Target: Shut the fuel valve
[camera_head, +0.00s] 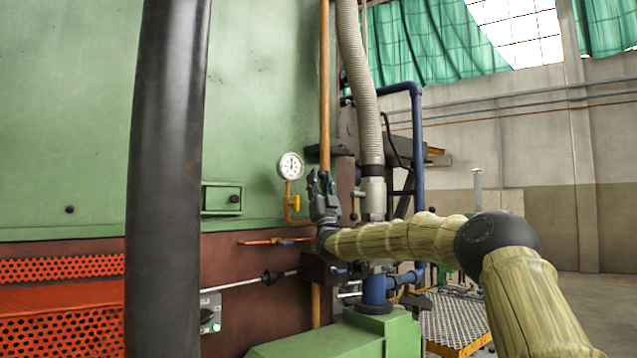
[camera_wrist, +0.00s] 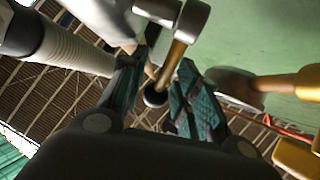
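An orange pipe (camera_head: 325,90) runs down the furnace front and passes behind my gripper (camera_head: 321,180), which points upward there. In the wrist view my gripper (camera_wrist: 165,62) has its two fingers apart. Past and between them show an orange length of pipe (camera_wrist: 176,56), a steel fitting (camera_wrist: 188,20) at its top and a black round piece (camera_wrist: 155,97) at its lower end. I see no contact with the fingers. I cannot tell which of these parts is the fuel valve's handle; my gripper and wrist hide part of that spot in the head view.
Left of my gripper are a pressure gauge (camera_head: 290,166) on a yellow elbow (camera_head: 291,205), and a thin orange line (camera_head: 275,241). A ribbed hose (camera_head: 360,90) and blue pipe (camera_head: 417,150) stand close on the right. A green machine housing (camera_head: 340,340) is below.

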